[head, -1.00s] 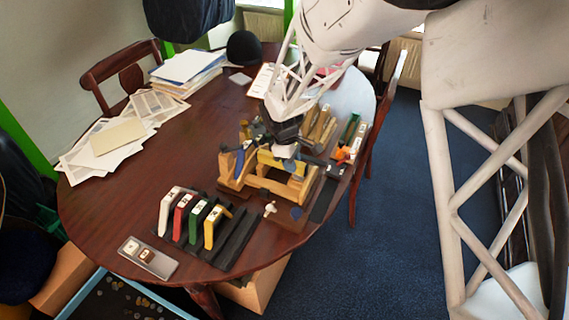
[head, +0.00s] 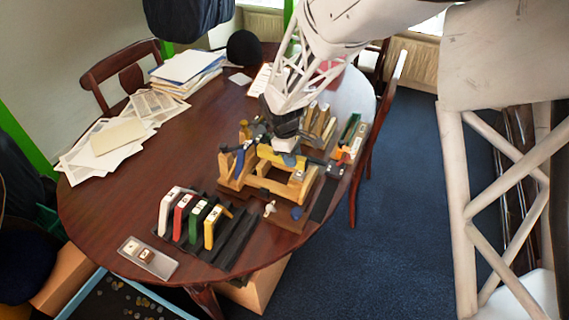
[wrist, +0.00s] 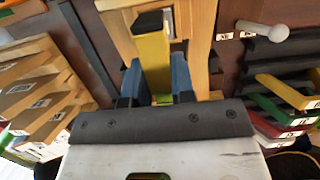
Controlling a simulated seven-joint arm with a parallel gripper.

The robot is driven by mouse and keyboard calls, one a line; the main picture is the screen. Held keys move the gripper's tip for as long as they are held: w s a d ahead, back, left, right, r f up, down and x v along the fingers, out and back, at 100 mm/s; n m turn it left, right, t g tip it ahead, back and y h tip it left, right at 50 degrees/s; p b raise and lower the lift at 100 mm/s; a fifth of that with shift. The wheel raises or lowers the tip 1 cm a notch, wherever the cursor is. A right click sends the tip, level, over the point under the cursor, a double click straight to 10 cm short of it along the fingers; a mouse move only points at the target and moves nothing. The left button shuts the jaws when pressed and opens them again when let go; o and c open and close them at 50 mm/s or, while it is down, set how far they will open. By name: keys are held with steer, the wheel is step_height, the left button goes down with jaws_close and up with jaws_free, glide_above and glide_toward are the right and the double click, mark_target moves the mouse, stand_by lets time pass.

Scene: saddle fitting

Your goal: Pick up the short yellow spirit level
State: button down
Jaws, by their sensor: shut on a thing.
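The short yellow spirit level (wrist: 152,60) is a yellow bar with a black end. In the wrist view it stands between the two blue finger pads of my gripper (wrist: 156,82), which is shut on it. In the head view my gripper (head: 285,146) is over the wooden frame (head: 262,184), and the yellow level (head: 270,154) shows just below it. The wooden frame also shows behind the level in the wrist view (wrist: 203,40). Whether the level still touches the frame cannot be told.
A dark rack (head: 240,236) with white, red, green and yellow pieces stands at the front. Wooden pieces (head: 320,122) and a green-and-orange group (head: 350,135) stand behind and right. Papers (head: 110,138) lie at the left.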

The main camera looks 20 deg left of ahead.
steer(key=shift+r, duration=4.35)
